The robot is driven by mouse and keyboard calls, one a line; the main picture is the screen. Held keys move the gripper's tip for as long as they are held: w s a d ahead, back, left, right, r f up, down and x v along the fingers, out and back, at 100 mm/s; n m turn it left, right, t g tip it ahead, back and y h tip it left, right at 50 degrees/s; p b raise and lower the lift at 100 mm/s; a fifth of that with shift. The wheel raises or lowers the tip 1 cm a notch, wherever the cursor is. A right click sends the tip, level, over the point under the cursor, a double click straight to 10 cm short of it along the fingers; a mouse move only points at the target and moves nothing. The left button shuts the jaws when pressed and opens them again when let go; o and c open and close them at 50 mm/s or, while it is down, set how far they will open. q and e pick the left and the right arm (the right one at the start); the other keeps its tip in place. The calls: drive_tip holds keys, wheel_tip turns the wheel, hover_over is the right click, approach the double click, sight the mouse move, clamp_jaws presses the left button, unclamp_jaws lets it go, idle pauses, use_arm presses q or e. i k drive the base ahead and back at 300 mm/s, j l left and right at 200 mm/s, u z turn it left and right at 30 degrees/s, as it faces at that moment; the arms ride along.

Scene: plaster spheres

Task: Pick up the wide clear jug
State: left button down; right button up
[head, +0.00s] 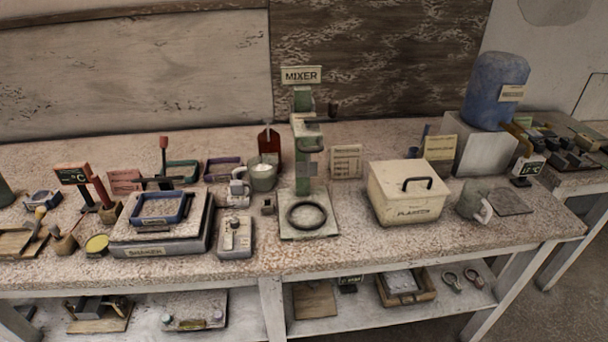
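A squat, greyish see-through jug (473,199) with a pale handle on its right side stands near the bench's right end, right of the cream box; it looks like the wide clear jug. A smaller clear jug (238,190) with a handle stands left of the mixer, partly in front of a grey-green pot (263,177) holding something white. Neither of my grippers shows in the head view.
The cream PLASTER box (405,208) with a dark lid handle is left of the jug. A flat dark slab (511,201) lies to its right. A blue water bottle on a white block (486,150) stands behind. The green mixer (303,150) and SHAKER (160,235) are further left.

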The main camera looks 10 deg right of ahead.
sight(254, 176)
drive_tip(key=i+j, duration=0.1)
drive_tip(key=j, duration=0.15)
drive_tip(key=i+j, duration=0.15)
drive_tip(key=i+j+z, duration=0.15)
drive_tip(key=j+z, duration=0.45)
drive_tip(key=i+j, duration=0.05)
drive_tip(key=j, duration=0.05)
